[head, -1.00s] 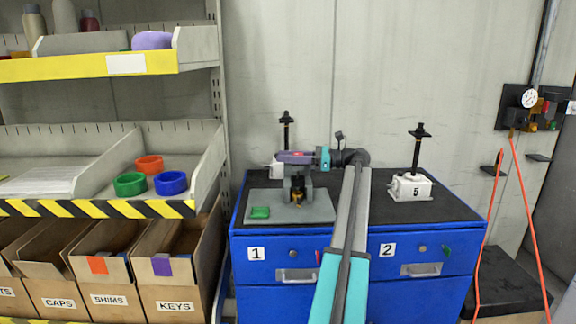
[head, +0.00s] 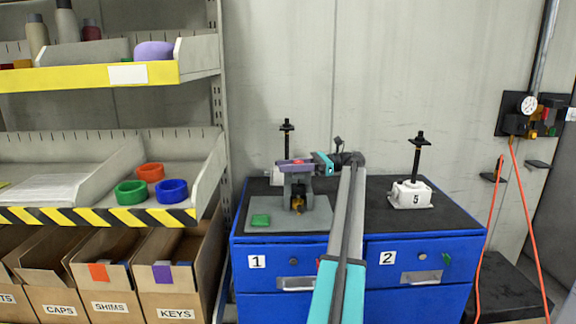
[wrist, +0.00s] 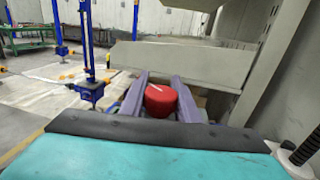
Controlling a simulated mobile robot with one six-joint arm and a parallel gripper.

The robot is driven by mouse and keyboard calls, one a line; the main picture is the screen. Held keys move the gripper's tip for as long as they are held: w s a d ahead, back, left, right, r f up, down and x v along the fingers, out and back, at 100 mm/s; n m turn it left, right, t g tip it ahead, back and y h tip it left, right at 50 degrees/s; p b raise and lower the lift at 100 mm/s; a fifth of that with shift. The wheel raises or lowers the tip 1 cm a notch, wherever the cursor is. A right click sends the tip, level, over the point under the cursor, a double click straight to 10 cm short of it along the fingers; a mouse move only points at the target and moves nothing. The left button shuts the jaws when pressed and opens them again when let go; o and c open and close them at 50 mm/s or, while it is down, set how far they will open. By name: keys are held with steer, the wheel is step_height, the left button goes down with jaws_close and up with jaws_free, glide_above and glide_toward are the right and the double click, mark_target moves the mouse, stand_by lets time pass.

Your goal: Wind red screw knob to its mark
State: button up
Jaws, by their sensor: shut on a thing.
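The red screw knob (wrist: 160,101) sits between the two fingers of my gripper (wrist: 160,94) in the wrist view. A short pale line shows on its top. In the head view a bit of the red knob (head: 298,161) shows at my purple gripper (head: 296,166), which is shut on it from the right. Below it stands a grey fixture (head: 297,187) with a brass-coloured part low at its front, on a grey plate (head: 308,221). I cannot make out the mark for the knob.
Jack 5 (head: 411,195) stands to the right, and another jack (head: 287,140) is partly hidden behind my gripper. All are on the blue cabinet (head: 460,252). Shelves with rings and boxes (head: 110,260) stand left.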

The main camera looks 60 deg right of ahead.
steer(key=shift+a+f, duration=0.1)
steer(key=shift+f, duration=0.2)
steer(key=o, duration=1)
steer(key=shift+w, duration=0.1)
steer(key=shift+o, duration=0.2)
steer(key=shift+r, duration=0.1)
step_height(320, 180, up, 3)
steer(key=shift+a+r+p, duration=0.1)
steer(key=shift+r+p, duration=0.05)
steer(key=shift+p, duration=0.25)
steer(key=shift+s+a+b, duration=0.15)
steer(key=shift+s+b, duration=0.15)
steer(key=shift+b, duration=0.25)
steer(key=shift+s+a+b, duration=0.15)
steer(key=shift+a+b, duration=0.05)
steer(key=shift+b, duration=0.35)
